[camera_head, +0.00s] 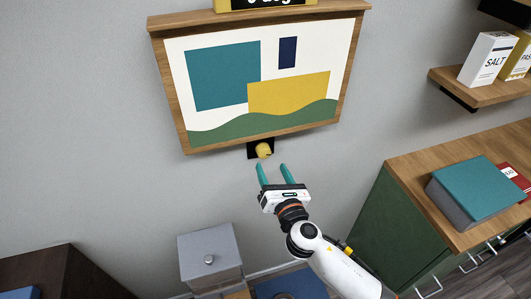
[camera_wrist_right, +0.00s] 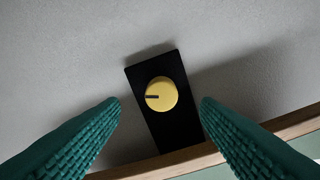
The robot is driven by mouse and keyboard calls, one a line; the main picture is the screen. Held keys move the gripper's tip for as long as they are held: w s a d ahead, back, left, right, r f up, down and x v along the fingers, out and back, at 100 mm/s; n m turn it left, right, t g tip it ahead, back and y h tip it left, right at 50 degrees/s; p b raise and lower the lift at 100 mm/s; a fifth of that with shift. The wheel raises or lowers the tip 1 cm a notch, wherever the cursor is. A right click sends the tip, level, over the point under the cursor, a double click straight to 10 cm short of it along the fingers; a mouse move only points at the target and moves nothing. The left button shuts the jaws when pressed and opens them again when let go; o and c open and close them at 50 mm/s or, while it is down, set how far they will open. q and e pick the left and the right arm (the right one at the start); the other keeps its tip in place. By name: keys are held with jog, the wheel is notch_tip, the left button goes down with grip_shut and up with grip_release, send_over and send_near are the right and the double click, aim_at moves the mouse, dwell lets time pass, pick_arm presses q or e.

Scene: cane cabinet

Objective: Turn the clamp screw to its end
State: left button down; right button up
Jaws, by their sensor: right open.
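The clamp screw is a round yellow knob (camera_head: 263,150) with a dark index line, on a black plate (camera_head: 252,153) fixed to the wall under the framed picture. In the right wrist view the knob (camera_wrist_right: 161,94) sits on the black plate (camera_wrist_right: 171,128), its dark line pointing left. My right gripper (camera_head: 271,167) is open and empty, just below the knob in the head view. In the right wrist view its two teal fingers (camera_wrist_right: 160,104) stand either side of the knob, apart from it. My left gripper is not in view.
The wooden-framed picture (camera_head: 258,85) hangs directly above the knob. A grey box (camera_head: 209,253) stands low at the left. A green cabinet with a wooden top (camera_head: 420,177) is at the right, bearing a teal book (camera_head: 481,186). A wall shelf (camera_head: 456,82) holds a salt box (camera_head: 488,59).

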aim_at(265, 155)
jog(key=x, duration=0.6)
jog(key=shift+w+a, duration=0.15)
jog(key=shift+w, duration=0.1)
jog(key=c, duration=1)
jog(key=shift+s, duration=0.1)
